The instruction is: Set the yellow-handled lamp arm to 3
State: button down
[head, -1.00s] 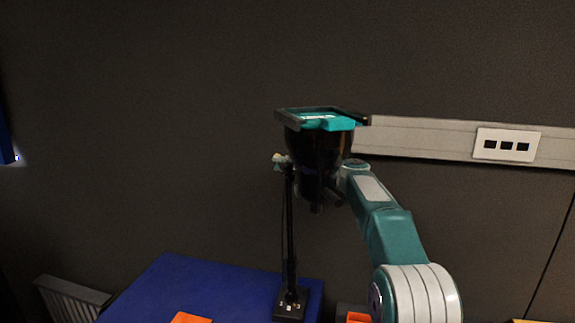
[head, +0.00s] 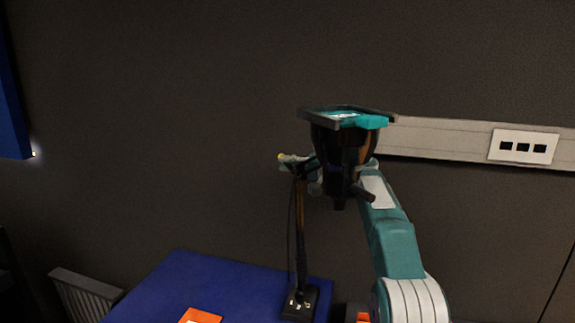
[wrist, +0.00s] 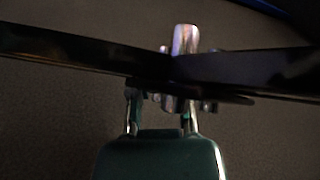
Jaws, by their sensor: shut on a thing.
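The lamp stands on a slim black post (head: 301,225), upright on a small dark base (head: 300,302) with pale marks too small to read. At its top a pale, greenish arm with a yellow tip (head: 282,156) points left in the head view. My gripper (head: 308,168) is at the post's top, its dark body just right of it. In the wrist view my black fingers (wrist: 172,67) come in from both sides and are shut on the lamp arm, whose pale end (wrist: 185,40) sticks out above them. A dark green housing (wrist: 160,158) shows below. The exact grip is dark and partly hidden.
The lamp base stands on a blue surface (head: 225,285) with an orange item (head: 200,316) at its front. A wall rail with a socket plate (head: 522,147) runs behind my arm. A radiator (head: 85,295) stands at lower left. The air left of the lamp is clear.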

jog(key=shift+w+f, duration=0.1)
jog(key=shift+f, duration=0.3)
jog(key=c, duration=0.6)
grip_release()
jog(key=shift+r, duration=0.1)
jog(key=shift+r, duration=0.1)
jog(key=d, duration=0.4)
jog(key=s+d, duration=0.1)
jog(key=d, duration=0.2)
jog(key=s+d, duration=0.1)
jog(key=d, duration=0.3)
jog(key=shift+s+d, duration=0.1)
jog(key=shift+d, duration=0.2)
